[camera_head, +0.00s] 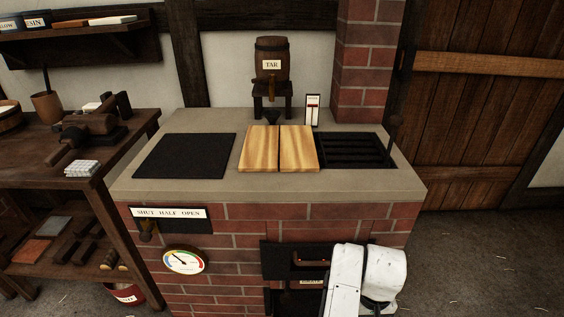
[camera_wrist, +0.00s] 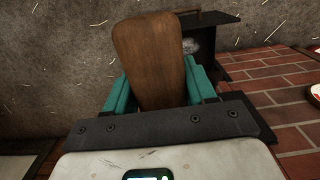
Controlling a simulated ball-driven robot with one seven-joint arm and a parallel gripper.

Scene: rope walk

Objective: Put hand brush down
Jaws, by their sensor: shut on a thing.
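The hand brush (camera_wrist: 148,50) shows in the wrist view as a flat brown wooden back with a rounded end. My gripper (camera_wrist: 160,88) is shut on it, with a teal finger on each side. The brush is above the grey floor, in front of the brick stove's face. Its bristles are hidden. In the head view only my white arm shows at the lower right, in front of the stove; I cannot make out the brush or my fingers there.
The brick stove (camera_head: 230,231) has a stone top with a black plate (camera_head: 184,156), wooden boards (camera_head: 260,150) and a grate (camera_head: 351,150). A tar barrel (camera_head: 272,60) stands behind. A cluttered workbench (camera_head: 30,150) is left. Floor (camera_head: 480,262) at right is clear except straw.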

